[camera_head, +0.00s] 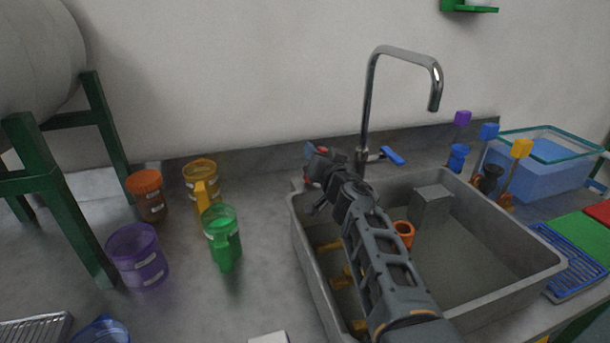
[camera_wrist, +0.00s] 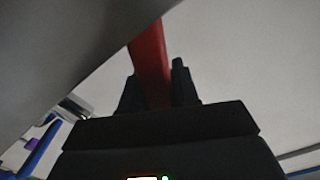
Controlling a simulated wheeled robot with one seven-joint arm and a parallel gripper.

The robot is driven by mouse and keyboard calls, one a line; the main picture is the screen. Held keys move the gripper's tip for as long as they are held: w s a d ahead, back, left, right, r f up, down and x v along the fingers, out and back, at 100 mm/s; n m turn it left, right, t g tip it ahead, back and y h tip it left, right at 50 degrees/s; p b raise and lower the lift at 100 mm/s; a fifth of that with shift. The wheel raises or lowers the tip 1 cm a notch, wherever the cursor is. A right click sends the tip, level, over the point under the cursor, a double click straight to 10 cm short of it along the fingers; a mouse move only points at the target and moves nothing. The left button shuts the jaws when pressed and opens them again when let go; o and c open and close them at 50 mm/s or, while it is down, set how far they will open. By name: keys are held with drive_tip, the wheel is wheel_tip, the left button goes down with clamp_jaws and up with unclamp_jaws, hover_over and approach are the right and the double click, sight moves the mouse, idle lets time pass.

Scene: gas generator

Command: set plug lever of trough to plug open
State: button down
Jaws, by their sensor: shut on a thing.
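The trough (camera_head: 520,285) is a grey sink basin below the tap. The red lever (camera_wrist: 150,60) shows between the dark fingers of my gripper (camera_wrist: 157,88) in the wrist view. In the head view a bit of the red lever (camera_head: 322,150) shows at the trough's back left corner, beside my gripper (camera_head: 318,172). My gripper is shut on the red lever. My arm crosses over the left part of the trough and hides part of its inside. The plug itself is hidden or cannot be made out.
A tap (camera_head: 370,95) with a blue handle (camera_head: 393,156) rises behind the trough. Purple (camera_head: 138,258), green (camera_head: 222,240), yellow (camera_head: 201,175) and orange-lidded (camera_head: 148,200) containers stand to the left. A clear blue-filled tank (camera_head: 545,170) stands at right. An orange ring-shaped thing (camera_head: 404,232) sits inside the trough.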

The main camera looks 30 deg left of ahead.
drive_tip(key=shift+w+d+f+m, duration=0.2)
drive_tip(key=shift+w+m, duration=0.05)
drive_tip(key=shift+m, duration=0.35)
drive_tip(key=shift+w+d+f+m, duration=0.1)
drive_tip(key=shift+w+d+m, duration=0.05)
drive_tip(key=shift+m, duration=0.25)
drive_tip(key=c, duration=0.9)
unclamp_jaws()
drive_tip(key=p, duration=0.1)
drive_tip(key=s+d+p, duration=0.1)
drive_tip(key=p, duration=0.1)
drive_tip(key=shift+d+r, duration=0.2)
drive_tip(key=shift+r, duration=0.05)
drive_tip(key=shift+f+p+v, duration=0.1)
drive_tip(key=shift+p+v, duration=1.2)
drive_tip(key=shift+v, duration=0.2)
drive_tip(key=shift+f+p+v, duration=0.15)
drive_tip(key=shift+p+v, duration=1.1)
drive_tip(key=shift+v, duration=0.3)
